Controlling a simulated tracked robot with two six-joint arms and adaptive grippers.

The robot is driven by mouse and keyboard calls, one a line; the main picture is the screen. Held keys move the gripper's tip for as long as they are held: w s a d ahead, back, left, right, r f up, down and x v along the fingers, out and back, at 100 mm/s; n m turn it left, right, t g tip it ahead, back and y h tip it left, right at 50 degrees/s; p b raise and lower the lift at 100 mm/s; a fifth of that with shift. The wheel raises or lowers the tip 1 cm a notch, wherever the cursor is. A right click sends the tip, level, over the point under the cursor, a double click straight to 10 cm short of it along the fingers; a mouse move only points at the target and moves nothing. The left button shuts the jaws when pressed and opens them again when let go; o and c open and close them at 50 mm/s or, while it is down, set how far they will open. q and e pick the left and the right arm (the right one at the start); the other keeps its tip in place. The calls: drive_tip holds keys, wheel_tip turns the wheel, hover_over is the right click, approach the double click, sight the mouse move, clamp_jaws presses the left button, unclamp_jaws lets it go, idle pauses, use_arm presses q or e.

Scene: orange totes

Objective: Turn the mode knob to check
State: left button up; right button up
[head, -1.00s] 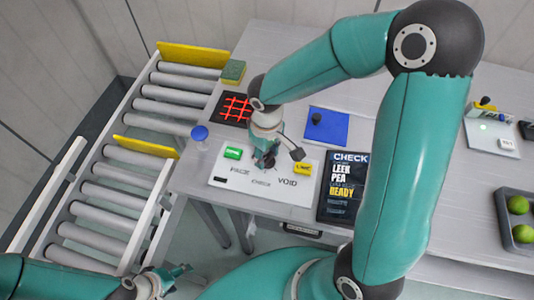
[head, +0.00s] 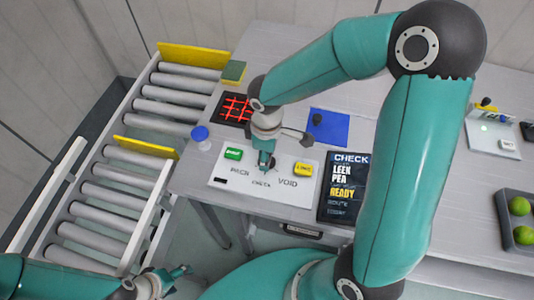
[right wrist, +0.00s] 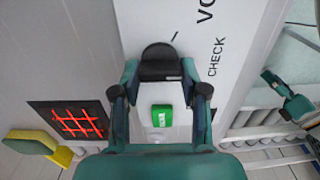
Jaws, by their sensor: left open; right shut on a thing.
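The black round mode knob (right wrist: 160,58) sits on a white panel (head: 218,182) at the front of the table. The panel bears the words PACK, CHECK and VOID, a green button (head: 232,153) and a yellow button (head: 303,168). My right gripper (head: 266,165) is shut on the knob, its fingers on both sides of it in the right wrist view (right wrist: 160,74). A short dark line lies on the panel just past the knob. I cannot tell which word the knob points at. My left gripper (head: 178,278) is open and empty at the lower left.
A dark display (head: 343,190) headed CHECK lies right of the panel. A red-lit grid (head: 235,107), a blue pad (head: 328,125) and a blue-capped bottle (head: 200,137) are near. A roller conveyor (head: 110,185) runs along the left. A tray with green fruit (head: 516,245) is far right.

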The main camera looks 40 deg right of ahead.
drive_tip(key=o, duration=1.1)
drive_tip(key=shift+o, duration=0.2)
drive_tip(key=shift+r, duration=0.15)
wheel_tip(320, 180, up, 12)
drive_tip(key=shift+f, duration=0.2)
